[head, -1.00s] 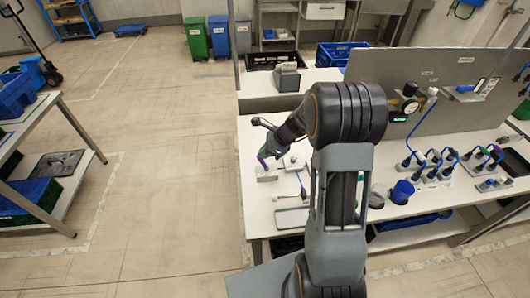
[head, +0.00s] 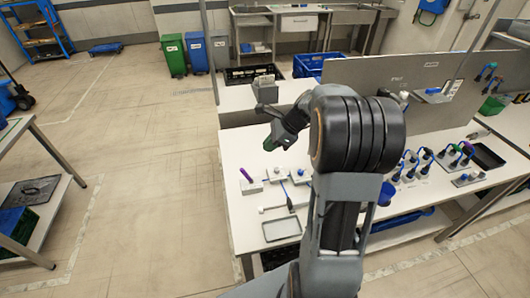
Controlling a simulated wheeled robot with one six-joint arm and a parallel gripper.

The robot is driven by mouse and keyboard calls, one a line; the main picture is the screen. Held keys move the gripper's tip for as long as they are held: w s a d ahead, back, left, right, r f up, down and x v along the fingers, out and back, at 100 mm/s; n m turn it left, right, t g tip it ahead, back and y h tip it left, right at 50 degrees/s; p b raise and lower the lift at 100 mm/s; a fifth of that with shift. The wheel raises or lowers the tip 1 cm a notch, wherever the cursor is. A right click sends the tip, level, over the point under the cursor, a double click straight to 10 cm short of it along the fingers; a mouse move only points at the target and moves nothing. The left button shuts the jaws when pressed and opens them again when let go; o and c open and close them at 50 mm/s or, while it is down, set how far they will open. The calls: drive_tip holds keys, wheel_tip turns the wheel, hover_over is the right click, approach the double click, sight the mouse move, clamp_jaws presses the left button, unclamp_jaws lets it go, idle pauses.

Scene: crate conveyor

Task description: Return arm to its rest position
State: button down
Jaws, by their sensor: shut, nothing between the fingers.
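My gripper (head: 270,143) shows in the head view at the end of my arm, left of the arm's large dark joint. It is raised above the left edge of the white workbench (head: 257,222) and points down and left. Its jaws look shut with nothing in them. A purple-handled item (head: 246,174) leans in a small light holder (head: 251,187) on the bench, below and left of my gripper and apart from it. My arm hides part of the bench's middle.
A grey tray (head: 282,229) and a hammer-like tool (head: 289,205) lie on the bench near its front. Blue-hosed fittings (head: 420,160) stand to the right by the grey partition (head: 415,75). Open floor (head: 150,170) lies to the left.

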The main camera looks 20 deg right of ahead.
drive_tip(key=shift+d+r, duration=0.1)
drive_tip(key=shift+r, duration=0.2)
drive_tip(key=s+f+n+g+h, duration=0.25)
drive_tip(key=s+n, duration=0.35)
drive_tip(key=n, duration=0.4)
drive_tip(key=s+a+r+n+t+h, duration=0.4)
drive_tip(key=s+a+r+n, duration=0.3)
drive_tip(key=s+a+n, duration=0.2)
drive_tip(key=shift+s+a+r+n, duration=0.15)
drive_tip(key=shift+s+n, duration=0.85)
drive_tip(key=shift+n, duration=0.6)
